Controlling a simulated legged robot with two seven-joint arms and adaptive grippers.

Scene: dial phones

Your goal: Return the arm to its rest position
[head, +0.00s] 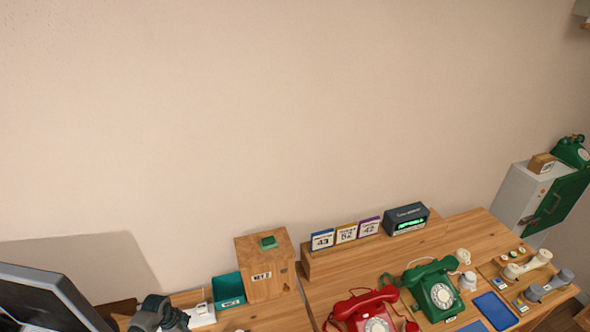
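A dark grey jointed part, which looks like my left gripper (160,314), shows at the bottom left edge, beside a white item on the desk. Its fingers are too small and cut off to tell open from shut. My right gripper is not in view. A red dial phone (366,312) and a green dial phone (436,290) stand on the wooden desk at the lower right, each with its handset lying across the top. No gripper is near them.
A wooden box (266,268) and a teal tray (228,290) stand on the desk. Number cards and a display box (406,218) sit on a shelf. A blue tray (496,310) and loose handsets lie right. A cabinet (540,197) stands beyond.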

